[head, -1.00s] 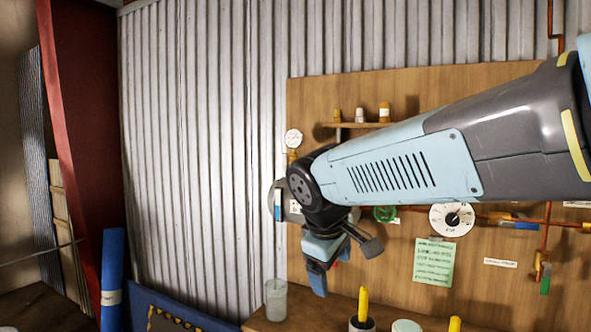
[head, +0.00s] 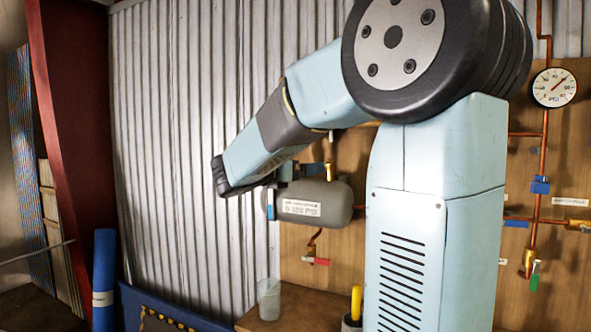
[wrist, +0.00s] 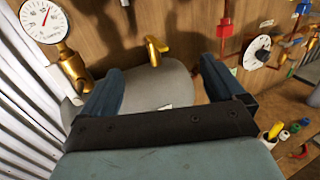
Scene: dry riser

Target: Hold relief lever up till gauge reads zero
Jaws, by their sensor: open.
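The grey tank (head: 315,203) is mounted on the wooden board, with a label on its front. A brass lever (wrist: 155,50) stands on top of the tank in the wrist view, and brass also shows above the tank in the head view (head: 329,170). The round white gauge (wrist: 45,20) sits on a brass fitting at upper left in the wrist view; its needle points up and slightly right, off zero. My gripper (wrist: 160,68) is open, its two blue fingers spread either side of the lever's line of sight. I cannot tell contact. In the head view my arm hides the tank's gauge.
A second gauge (head: 554,87) hangs on copper pipes at right. A dial with a black knob (wrist: 262,52) is on the board. A clear cup (head: 269,299) and a yellow-handled tool (head: 356,301) are on the bench below. Corrugated metal wall stands at left.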

